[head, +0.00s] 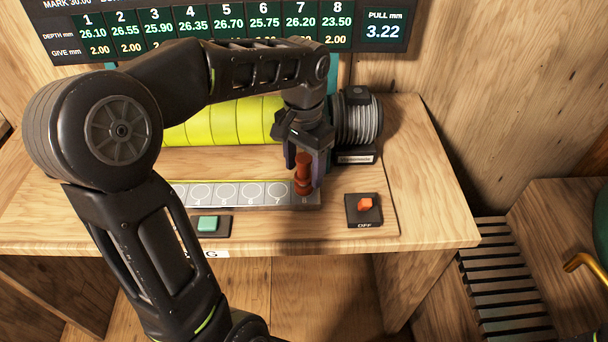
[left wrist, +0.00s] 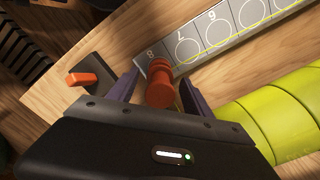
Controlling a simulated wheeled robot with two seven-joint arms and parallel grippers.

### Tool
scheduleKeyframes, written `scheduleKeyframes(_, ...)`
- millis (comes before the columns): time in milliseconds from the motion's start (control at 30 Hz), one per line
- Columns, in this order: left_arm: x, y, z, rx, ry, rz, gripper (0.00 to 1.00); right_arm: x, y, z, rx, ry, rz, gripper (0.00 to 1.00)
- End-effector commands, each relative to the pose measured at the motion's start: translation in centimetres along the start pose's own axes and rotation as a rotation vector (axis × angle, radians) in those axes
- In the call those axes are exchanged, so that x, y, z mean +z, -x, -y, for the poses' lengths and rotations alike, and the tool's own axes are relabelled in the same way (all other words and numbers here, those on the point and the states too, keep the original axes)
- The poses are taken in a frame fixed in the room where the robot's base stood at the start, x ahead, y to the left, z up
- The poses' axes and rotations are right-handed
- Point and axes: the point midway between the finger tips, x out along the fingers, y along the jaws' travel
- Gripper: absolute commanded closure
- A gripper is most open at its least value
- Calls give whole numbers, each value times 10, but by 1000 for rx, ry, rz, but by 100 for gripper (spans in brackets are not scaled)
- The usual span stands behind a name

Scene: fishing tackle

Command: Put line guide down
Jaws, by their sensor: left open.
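The line guide, a red-brown turned peg (head: 303,174), stands at the right end of the grey numbered strip (head: 232,194). My left gripper (head: 306,165) points down over it, with the fingers on either side of the peg. In the left wrist view the peg (left wrist: 160,84) shows between the two open fingers (left wrist: 158,90), with gaps beside it. My right gripper is not in view.
A black switch box (head: 364,210) with an orange toggle and a teal button (head: 207,223) are near the front edge. A display board (head: 220,30) hangs behind.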

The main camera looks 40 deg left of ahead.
Motion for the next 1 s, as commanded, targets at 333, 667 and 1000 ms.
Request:
scheduleKeyframes(333, -1, 73, 0, 0, 0, -2, 42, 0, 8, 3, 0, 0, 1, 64)
scheduleKeyframes(667, 0, 88, 0, 1, 0, 0, 42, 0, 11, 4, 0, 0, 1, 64)
scheduleKeyframes(1000, 0, 87, 0, 1, 0, 0, 42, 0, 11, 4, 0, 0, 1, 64)
